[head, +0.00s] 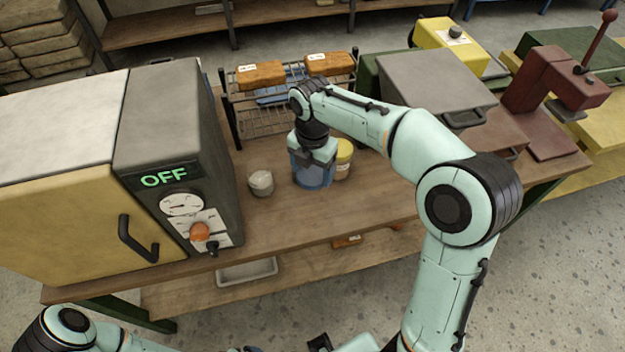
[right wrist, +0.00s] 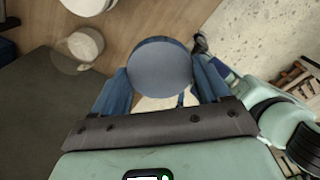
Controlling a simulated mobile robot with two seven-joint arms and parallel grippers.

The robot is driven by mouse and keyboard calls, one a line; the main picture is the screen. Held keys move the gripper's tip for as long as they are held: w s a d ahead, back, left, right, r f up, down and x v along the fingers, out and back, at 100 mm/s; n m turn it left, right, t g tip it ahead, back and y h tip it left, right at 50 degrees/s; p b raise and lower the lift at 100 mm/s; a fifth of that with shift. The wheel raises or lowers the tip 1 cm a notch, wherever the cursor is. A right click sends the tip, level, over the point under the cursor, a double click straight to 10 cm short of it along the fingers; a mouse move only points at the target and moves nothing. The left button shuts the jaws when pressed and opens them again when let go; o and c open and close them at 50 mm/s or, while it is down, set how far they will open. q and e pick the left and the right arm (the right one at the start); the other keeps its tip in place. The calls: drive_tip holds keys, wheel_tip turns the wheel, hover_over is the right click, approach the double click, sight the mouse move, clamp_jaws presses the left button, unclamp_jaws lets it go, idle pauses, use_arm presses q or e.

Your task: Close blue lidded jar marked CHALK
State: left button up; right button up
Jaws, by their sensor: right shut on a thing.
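A blue, see-through jar (head: 313,177) stands on the wooden bench, right of the grey oven. My right gripper (head: 313,158) is directly above it, pointing down, and hides its top. In the right wrist view a round, dull blue lid (right wrist: 160,66) sits between the two fingers, and the gripper is shut on it. I cannot tell whether the lid is seated on the jar or just above it. No CHALK marking is readable. My left arm enters at the lower left; its gripper is not in view.
A small whitish jar (head: 261,183) stands left of the blue jar; a yellow-topped jar (head: 343,160) is close behind on the right. The oven (head: 170,130) reads OFF. A wire rack (head: 262,118) stands behind, and a grey box (head: 437,85) to the right. The front bench strip is clear.

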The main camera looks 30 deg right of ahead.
drive_tip(key=shift+r, duration=0.7)
drive_tip(key=shift+f, duration=0.1)
